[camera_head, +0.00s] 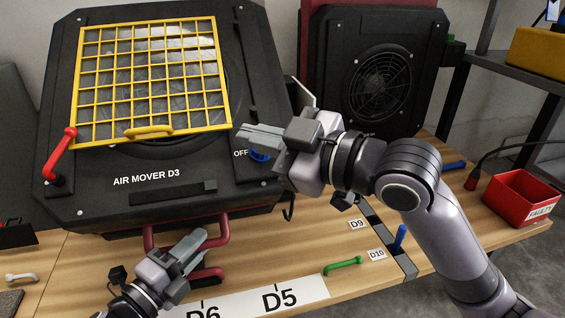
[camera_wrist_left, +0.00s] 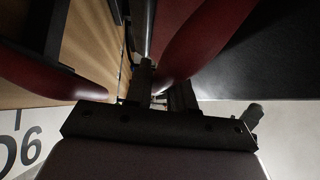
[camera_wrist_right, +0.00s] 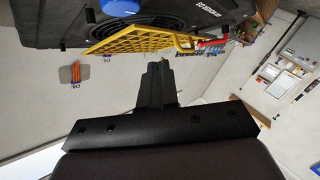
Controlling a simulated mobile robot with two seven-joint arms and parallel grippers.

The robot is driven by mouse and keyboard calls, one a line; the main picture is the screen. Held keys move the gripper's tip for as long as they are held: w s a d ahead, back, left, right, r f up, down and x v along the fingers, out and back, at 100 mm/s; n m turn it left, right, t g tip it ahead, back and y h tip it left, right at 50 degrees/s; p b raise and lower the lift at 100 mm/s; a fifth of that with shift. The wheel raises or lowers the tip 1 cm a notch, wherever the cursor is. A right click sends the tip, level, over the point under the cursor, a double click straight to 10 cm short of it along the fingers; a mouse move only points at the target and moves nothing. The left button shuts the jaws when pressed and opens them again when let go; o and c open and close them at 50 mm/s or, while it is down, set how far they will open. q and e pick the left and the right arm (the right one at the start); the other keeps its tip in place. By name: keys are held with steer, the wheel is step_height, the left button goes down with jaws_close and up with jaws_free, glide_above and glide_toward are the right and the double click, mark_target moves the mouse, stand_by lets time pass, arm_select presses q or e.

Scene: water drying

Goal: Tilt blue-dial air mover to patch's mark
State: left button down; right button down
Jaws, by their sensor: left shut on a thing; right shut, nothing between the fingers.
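The black air mover D3 (camera_head: 180,190) leans back on the table with a yellow grille (camera_head: 150,130) on its face. Its blue dial (camera_head: 260,155) shows beside the word OFF, partly hidden by my right gripper (camera_head: 243,135). That gripper is shut and empty in front of the dial side; it also shows in the right wrist view (camera_wrist_right: 157,75). My left gripper (camera_head: 194,246) is shut on the red tube handle (camera_head: 222,238) below the air mover. The red tube also fills much of the left wrist view (camera_wrist_left: 205,45). A white strip (camera_head: 250,303) marked D6 and D5 lies in front.
A second black fan unit (camera_head: 375,85) stands behind at the right. A green handle (camera_head: 343,266) and labels D9 (camera_head: 357,224) and D10 (camera_head: 377,254) lie right of the strip. A red bin (camera_head: 520,200) sits at the table's right end. My right arm crosses the right side.

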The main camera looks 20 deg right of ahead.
arm_select(q)
steer(key=shift+w+r, duration=0.1)
steer(key=shift+r, duration=0.05)
arm_select(e)
steer(key=g, duration=0.1)
steer(key=n+g+h, duration=0.3)
steer(key=g+h, duration=0.5)
steer(key=g, duration=0.1)
glide_toward(274, 181)
arm_select(q)
steer(key=shift+a, duration=0.1)
arm_select(e)
steer(key=x, duration=0.4)
steer(key=shift+s+a+f, duration=0.2)
steer(key=shift+a+f, duration=0.1)
steer(key=shift+a, duration=0.05)
arm_select(q)
steer(key=shift+r, duration=0.1)
arm_select(e)
steer(key=shift+w+f, duration=0.45)
steer(key=shift+f, duration=0.15)
